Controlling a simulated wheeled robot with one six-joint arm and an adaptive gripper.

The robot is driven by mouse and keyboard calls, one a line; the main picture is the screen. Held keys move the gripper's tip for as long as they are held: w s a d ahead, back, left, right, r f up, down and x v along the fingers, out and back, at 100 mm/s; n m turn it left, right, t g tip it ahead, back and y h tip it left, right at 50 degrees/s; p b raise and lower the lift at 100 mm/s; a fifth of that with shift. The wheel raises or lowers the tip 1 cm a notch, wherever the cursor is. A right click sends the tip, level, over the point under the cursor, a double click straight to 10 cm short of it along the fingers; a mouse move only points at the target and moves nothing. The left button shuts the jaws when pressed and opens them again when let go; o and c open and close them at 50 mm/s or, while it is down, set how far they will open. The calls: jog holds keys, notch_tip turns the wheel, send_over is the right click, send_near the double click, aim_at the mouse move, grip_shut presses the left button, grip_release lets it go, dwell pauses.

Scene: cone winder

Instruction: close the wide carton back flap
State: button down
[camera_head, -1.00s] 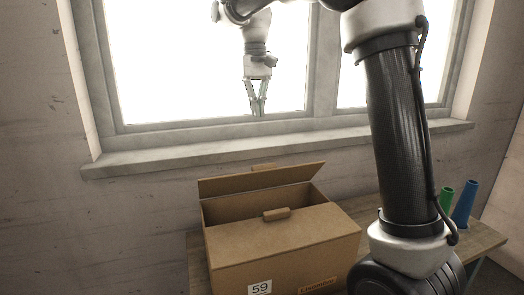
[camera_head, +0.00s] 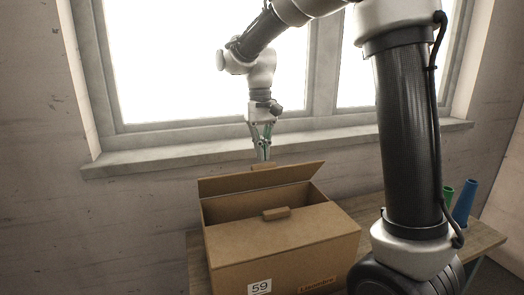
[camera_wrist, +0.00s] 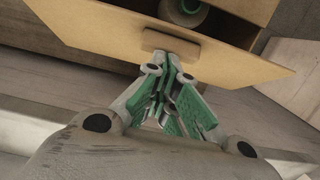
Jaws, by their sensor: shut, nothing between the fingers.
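The wide carton (camera_head: 285,245) is a brown box on the table, labelled 59 on its front. Its back flap (camera_head: 255,180) stands up, leaning outward, with a small tab (camera_head: 263,167) at its top edge. The front flap (camera_head: 265,230) lies over the front part of the opening, with its own tab (camera_head: 276,213). My gripper (camera_head: 263,158) is shut and empty, just above and behind the back flap. In the wrist view my gripper (camera_wrist: 168,62) has its tips close to the back flap's tab (camera_wrist: 170,44); I cannot tell whether they touch.
A cone (camera_wrist: 184,10) shows inside the carton in the wrist view. A green cone (camera_head: 447,195) and a blue cone (camera_head: 465,204) stand on the table (camera_head: 484,238) at right. The window sill (camera_head: 180,157) runs close behind the carton.

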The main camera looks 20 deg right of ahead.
jog(key=shift+s, duration=0.15)
jog(key=shift+s+t, duration=0.3)
